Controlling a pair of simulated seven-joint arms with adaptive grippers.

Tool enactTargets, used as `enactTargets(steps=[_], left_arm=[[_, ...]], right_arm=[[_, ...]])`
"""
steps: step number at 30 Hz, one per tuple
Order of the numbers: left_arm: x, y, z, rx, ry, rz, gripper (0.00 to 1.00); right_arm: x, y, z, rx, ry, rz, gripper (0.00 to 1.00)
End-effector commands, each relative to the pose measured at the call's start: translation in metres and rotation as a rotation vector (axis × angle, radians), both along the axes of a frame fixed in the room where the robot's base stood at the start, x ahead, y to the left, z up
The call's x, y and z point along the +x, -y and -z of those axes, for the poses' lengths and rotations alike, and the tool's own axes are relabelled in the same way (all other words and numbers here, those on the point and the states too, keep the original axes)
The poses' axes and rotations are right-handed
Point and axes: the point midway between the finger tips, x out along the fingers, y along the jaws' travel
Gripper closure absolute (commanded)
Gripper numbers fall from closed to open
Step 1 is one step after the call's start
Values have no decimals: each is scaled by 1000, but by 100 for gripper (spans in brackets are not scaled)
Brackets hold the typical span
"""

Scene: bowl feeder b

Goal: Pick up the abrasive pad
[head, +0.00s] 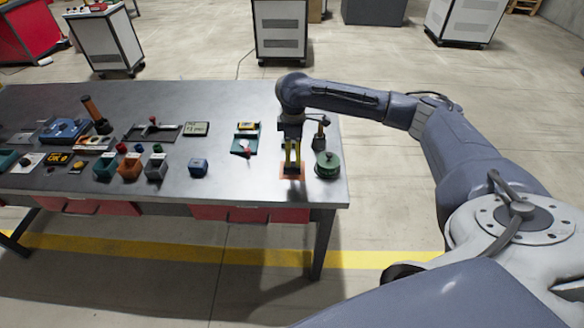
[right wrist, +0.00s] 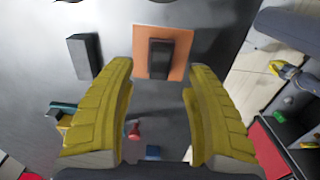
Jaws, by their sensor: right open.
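A dark rectangular block, which looks like the abrasive pad (right wrist: 160,58), lies on an orange square mat (right wrist: 181,47) in the right wrist view. In the head view my right gripper hides the block, and part of the orange mat (head: 284,172) shows below the fingers. My right gripper (head: 292,168) points down over the mat near the table's right end. Its yellow fingers are spread apart and empty in the right wrist view (right wrist: 158,75), with the block beyond the gap between their tips. My left gripper is not in view.
A second dark grey block (right wrist: 86,57) stands beside the mat. A green round part (head: 327,165) is close to the right of my gripper.

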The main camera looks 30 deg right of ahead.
Motion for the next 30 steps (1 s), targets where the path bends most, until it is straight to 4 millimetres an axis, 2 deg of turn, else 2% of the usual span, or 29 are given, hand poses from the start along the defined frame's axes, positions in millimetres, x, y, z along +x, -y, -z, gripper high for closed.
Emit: enactTargets(steps=[8,19,30], left_arm=[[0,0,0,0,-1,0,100],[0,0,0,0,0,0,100],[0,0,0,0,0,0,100]], right_arm=[[-1,0,12,0,-2,1,47],[0,-2,52,2,-1,1,47],[0,-1,58,0,0,1,47]])
